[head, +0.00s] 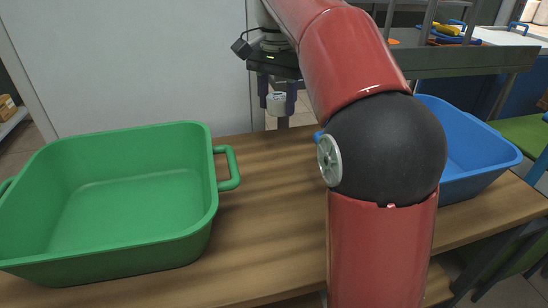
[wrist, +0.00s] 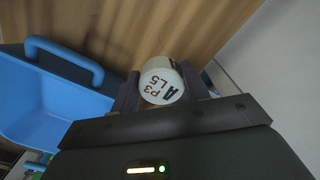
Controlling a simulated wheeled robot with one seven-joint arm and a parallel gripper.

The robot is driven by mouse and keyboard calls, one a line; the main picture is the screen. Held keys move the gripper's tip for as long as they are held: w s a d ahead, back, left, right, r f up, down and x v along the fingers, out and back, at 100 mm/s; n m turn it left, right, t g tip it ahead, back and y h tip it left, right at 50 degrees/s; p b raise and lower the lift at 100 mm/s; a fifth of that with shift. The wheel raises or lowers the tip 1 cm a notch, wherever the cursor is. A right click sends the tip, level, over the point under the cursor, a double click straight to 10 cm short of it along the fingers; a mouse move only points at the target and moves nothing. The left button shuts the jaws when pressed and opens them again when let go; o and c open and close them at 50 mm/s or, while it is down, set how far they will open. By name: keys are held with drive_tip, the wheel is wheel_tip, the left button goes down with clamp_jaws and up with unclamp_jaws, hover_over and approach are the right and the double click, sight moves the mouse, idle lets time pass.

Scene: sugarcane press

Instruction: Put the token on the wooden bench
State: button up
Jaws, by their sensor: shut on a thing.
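The token is a small white cylinder (wrist: 163,82) with black and red lettering on its end face, "A", "P3" and "L5". My gripper (wrist: 158,92) is shut on it, one finger on each side. In the head view, my gripper (head: 277,98) points down and holds the white token (head: 277,104) above the far edge of the bench, near the wall. The wooden bench (head: 270,220) has a brown grained top, and its surface also fills the upper part of the wrist view (wrist: 150,25). My red arm hides part of the bench on the right.
A green bin (head: 110,255) stands on the bench at left. A blue bin (head: 475,172) stands at right, partly behind my arm; its handle shows in the wrist view (wrist: 65,55). The bench between the bins is clear. A dark metal structure (head: 460,62) stands behind at right.

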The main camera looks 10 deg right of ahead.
sight(277, 157)
wheel_tip(277, 157, down, 11)
drive_tip(key=shift+f+b, duration=0.1)
drive_tip(key=shift+b, duration=1.15)
drive_tip(key=shift+f, duration=0.1)
drive_tip(key=o, duration=1)
drive_tip(key=shift+c, duration=0.2)
wheel_tip(277, 157, up, 12)
drive_tip(key=p, duration=0.3)
drive_tip(key=shift+p, duration=0.35)
